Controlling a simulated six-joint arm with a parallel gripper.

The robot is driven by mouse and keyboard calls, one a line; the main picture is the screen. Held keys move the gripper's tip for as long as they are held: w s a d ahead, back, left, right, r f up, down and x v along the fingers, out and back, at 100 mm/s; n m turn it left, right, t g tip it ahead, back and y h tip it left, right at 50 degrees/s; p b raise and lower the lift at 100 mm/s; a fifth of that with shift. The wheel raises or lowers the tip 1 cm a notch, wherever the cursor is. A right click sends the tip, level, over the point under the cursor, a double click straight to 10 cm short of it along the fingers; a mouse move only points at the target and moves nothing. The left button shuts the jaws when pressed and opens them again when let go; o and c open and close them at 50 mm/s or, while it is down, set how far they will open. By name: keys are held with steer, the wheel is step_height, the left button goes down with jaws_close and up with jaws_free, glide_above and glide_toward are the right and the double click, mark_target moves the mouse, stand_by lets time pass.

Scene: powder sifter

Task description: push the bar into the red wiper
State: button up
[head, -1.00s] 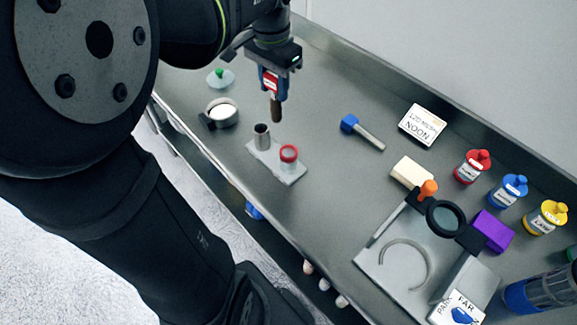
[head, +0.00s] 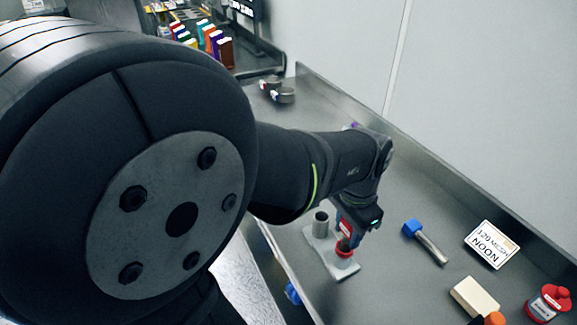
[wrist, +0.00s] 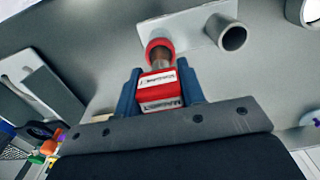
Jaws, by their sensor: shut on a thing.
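My gripper (head: 348,226) is shut on the bar (wrist: 158,95), with its blue fingers on either side of the red labelled handle. The bar's brownish rod points away from the gripper into the red wiper (head: 344,248). In the wrist view the red wiper (wrist: 160,44) is a red ring around the rod's end. How deep the rod sits is hidden. The wiper stands on a pale plate (head: 325,250), which also shows in the wrist view (wrist: 190,28), next to an open grey metal cylinder (head: 320,224).
A blue-headed tool (head: 428,242) lies to the right on the steel counter. A sign card (head: 491,245), a cream block (head: 474,297) and a red-lidded jar (head: 548,304) are farther right. Grey round containers (head: 282,95) stand at the far end.

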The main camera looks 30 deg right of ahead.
steer(key=shift+f, duration=0.75)
steer(key=shift+f, duration=0.15)
steer(key=o, duration=1.2)
steer(key=shift+c, duration=0.2)
step_height(320, 180, up, 12)
steer(key=shift+r, duration=0.2)
